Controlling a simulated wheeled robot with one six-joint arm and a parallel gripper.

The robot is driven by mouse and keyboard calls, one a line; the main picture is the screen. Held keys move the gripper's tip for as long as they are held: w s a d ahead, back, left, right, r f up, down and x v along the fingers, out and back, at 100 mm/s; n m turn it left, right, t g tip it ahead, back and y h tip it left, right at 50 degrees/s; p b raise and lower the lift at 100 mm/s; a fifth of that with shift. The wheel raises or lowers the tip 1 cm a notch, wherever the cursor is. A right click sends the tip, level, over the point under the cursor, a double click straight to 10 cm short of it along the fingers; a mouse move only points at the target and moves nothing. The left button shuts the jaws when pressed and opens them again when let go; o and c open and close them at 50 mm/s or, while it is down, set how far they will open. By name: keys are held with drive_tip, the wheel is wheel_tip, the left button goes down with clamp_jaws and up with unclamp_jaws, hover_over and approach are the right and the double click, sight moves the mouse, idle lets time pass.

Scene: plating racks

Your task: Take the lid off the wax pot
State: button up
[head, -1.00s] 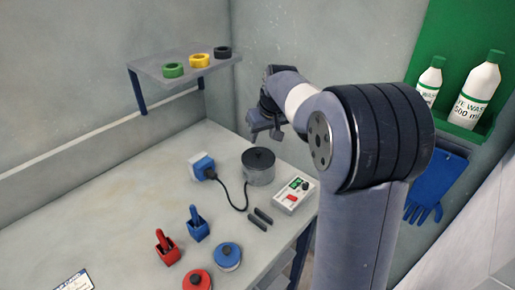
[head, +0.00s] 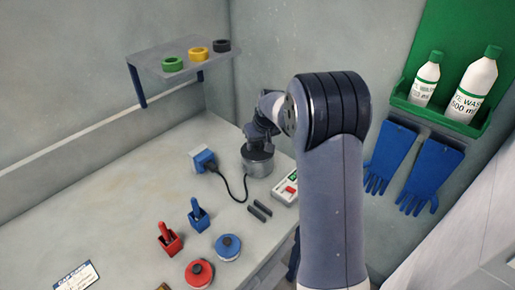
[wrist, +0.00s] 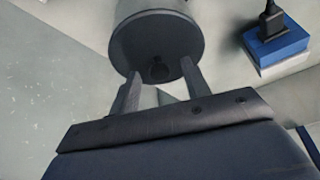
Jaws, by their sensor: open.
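The wax pot (head: 258,167) is a grey metal cylinder on the bench, with a cable running to a blue-and-white plug. Its dark round lid (wrist: 157,38) is on the pot and shows in the wrist view. The lid's small dark knob (wrist: 159,71) lies between my fingertips, with a gap to each side. My gripper (wrist: 159,78) is open and empty at the lid. In the head view my gripper (head: 260,145) is over the pot and hides much of the lid.
A white control box (head: 285,190) and two dark bars (head: 259,211) are close to the pot. The plug (head: 203,160) is left of it. Red and blue holders and tins stand nearer. A shelf (head: 178,60) with several rings is behind. The bench's left part is mostly clear.

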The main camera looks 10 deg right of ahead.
drive_tip(key=shift+f, duration=0.1)
drive_tip(key=shift+c, duration=0.2)
clamp_jaws()
idle(0.4)
